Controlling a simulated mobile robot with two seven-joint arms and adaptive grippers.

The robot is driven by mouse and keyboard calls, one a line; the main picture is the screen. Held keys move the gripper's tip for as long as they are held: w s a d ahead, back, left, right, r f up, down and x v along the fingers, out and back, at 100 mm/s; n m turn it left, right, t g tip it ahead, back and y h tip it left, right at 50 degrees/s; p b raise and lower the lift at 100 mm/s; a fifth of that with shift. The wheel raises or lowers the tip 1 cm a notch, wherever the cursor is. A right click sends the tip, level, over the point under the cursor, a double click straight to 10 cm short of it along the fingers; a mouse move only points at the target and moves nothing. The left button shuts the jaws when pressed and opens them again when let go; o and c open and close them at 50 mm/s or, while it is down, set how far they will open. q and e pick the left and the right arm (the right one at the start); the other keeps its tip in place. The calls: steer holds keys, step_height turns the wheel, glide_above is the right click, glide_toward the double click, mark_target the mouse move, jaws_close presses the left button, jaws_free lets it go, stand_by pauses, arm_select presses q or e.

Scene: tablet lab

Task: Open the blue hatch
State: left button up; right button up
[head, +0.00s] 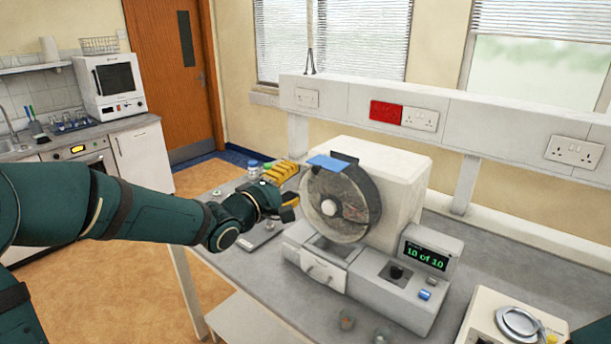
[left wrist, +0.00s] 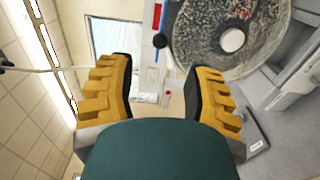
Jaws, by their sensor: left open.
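The blue hatch (head: 327,162) is a small flat blue plate at the top of the round clear drum (head: 354,198) on the white machine. My left gripper (head: 289,187), with yellow fingers, is open and empty, just left of the drum and apart from the hatch. In the left wrist view, its fingers (left wrist: 160,85) are spread wide below the hatch. My right gripper is not in view.
The machine's base has a drawer (head: 324,272), a display (head: 426,255) reading "10 of 10" and a blue button (head: 425,295). A cream device with a round metal dish (head: 519,322) stands at the right. Small jars (head: 253,168) stand behind my left gripper.

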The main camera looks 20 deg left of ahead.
arm_select(q)
steer(key=v, duration=0.3)
steer(key=shift+s+a, duration=0.1)
steer(key=shift+s, duration=0.15)
steer(key=shift+f, duration=0.1)
steer(key=s+d+f+m+g+b, duration=0.1)
steer(key=d+f+g, duration=0.15)
steer(key=f, duration=0.75)
steer(key=s+d+f+m+g+y+b, duration=0.1)
steer(key=d+f+m+g, duration=0.15)
steer(key=f, duration=0.75)
steer(key=s+d+f+m+g+b, duration=0.1)
steer(key=d+f+g+b, duration=0.15)
steer(key=f, duration=0.75)
steer(key=s+d+f+m+g+b, duration=0.1)
steer(key=s+d+f+m+g, duration=0.2)
steer(key=s+f, duration=0.5)
steer(key=s+d+f+m+g+y, duration=0.1)
steer(key=s+d+f+m+g, duration=0.3)
steer(key=s+f, duration=0.5)
step_height(320, 180, down, 3)
steer(key=shift+r+m+b, duration=0.1)
steer(key=shift+m+b, duration=0.25)
